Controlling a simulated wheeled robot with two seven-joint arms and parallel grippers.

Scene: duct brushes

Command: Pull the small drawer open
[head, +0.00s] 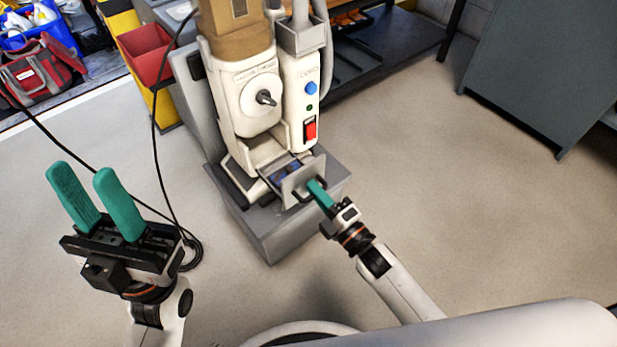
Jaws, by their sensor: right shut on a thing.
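The small drawer (291,187) is at the base of a white machine (264,95) in the head view. It stands partly out, and blue items (287,172) show inside it. My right gripper (314,187), with green fingers, is at the drawer's front and shut on its handle (306,188); the fingers hide most of the handle. My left gripper (97,203) is at the lower left, away from the machine. Its two green fingers stand apart with nothing between them.
The machine stands on a grey block (268,237). A black cable (153,120) hangs down at the left and coils on the floor. A red bin (146,52) is behind left, and a grey cabinet (535,65) is at the right. The floor at right is clear.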

